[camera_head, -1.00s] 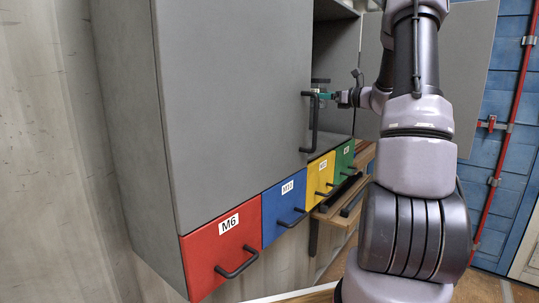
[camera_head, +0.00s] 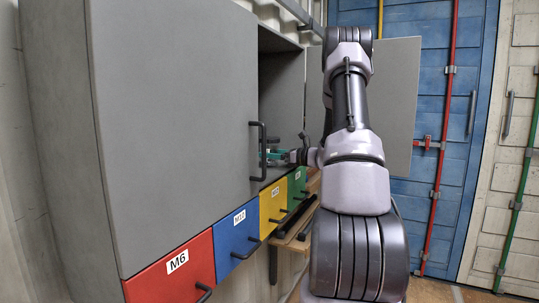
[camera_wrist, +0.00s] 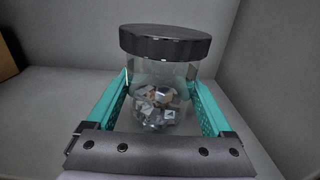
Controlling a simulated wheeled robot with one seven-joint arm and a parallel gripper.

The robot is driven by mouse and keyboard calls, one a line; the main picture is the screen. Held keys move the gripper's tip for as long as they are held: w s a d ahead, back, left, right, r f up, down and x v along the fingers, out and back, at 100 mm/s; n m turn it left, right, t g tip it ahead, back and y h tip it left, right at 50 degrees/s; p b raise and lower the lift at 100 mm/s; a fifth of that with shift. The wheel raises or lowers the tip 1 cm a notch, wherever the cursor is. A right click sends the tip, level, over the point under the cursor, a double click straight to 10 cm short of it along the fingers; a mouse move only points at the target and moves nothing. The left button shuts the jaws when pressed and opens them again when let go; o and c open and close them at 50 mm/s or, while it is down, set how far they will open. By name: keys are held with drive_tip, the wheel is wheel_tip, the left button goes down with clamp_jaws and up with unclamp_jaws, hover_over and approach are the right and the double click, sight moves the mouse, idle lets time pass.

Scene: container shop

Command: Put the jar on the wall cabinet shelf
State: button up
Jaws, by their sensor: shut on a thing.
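The jar (camera_wrist: 160,75) is clear with a black ribbed lid and holds small mixed pieces. In the wrist view it stands upright between the teal fingers of my gripper (camera_wrist: 160,100), which is shut on it. Grey cabinet surfaces surround it. In the head view my gripper (camera_head: 277,155) reaches into the open right part of the grey wall cabinet (camera_head: 180,120), just past the closed door's handle. Whether the jar's base touches the shelf (camera_wrist: 270,125) I cannot tell.
The open right door (camera_head: 395,100) stands out behind my arm. The closed left door has a black handle (camera_head: 258,150) close to my gripper. Red (camera_head: 165,275), blue, yellow and green drawers run below. A brown box (camera_wrist: 8,55) sits at the wrist view's left edge.

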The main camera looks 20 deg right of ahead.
drive_tip(key=o, duration=1.5)
drive_tip(key=shift+f, duration=0.15)
drive_tip(key=shift+o, duration=0.2)
drive_tip(key=shift+s+d, duration=0.1)
drive_tip(key=shift+d, duration=0.05)
drive_tip(key=v, duration=1.1)
drive_tip(key=shift+s+d, duration=0.2)
drive_tip(key=shift+s, duration=0.1)
